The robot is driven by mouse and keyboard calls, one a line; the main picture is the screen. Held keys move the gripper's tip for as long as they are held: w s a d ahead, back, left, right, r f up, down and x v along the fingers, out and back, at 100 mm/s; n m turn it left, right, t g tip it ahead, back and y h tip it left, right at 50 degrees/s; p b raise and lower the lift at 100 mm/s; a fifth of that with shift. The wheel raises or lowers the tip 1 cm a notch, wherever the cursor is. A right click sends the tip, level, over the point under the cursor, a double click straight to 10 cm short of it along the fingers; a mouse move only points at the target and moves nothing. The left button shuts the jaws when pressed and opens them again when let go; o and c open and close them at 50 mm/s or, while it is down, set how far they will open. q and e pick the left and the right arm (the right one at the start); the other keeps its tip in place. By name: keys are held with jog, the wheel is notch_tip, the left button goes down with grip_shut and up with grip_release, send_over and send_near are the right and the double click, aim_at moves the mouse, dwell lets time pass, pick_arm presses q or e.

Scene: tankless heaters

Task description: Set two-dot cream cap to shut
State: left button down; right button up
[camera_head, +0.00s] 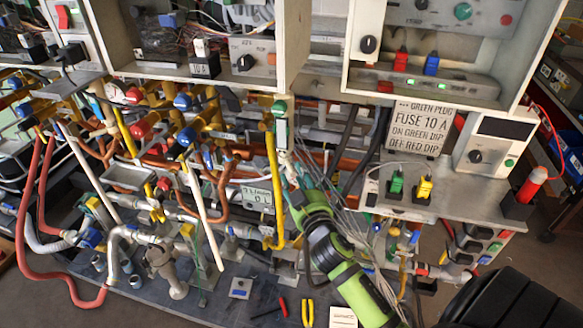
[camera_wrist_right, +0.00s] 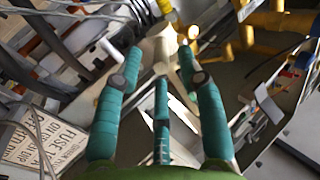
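My right gripper (camera_head: 291,175) reaches into the pipework below the wall cabinets, green with teal fingers. In the right wrist view its three fingers (camera_wrist_right: 160,60) are spread apart with nothing held between them. A pale part and a yellow-and-cream fitting (camera_wrist_right: 187,33) lie just past the fingertips. I cannot make out two dots on any cap, so I cannot tell which part is the two-dot cream cap. Cream-white rods (camera_head: 205,220) stand among the pipes to the left in the head view. My left gripper is not in view.
A yellow vertical pipe (camera_head: 274,185) stands close left of the right gripper. A bundle of grey wires runs beside its wrist. A fuse sign (camera_head: 424,128) and a shelf with green and yellow plugs (camera_head: 424,187) are at right. Tools, including yellow pliers (camera_head: 307,312), lie below.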

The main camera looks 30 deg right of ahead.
aim_at(290, 168)
jog(key=shift+x, duration=1.15)
jog(key=shift+a, duration=0.1)
grip_shut()
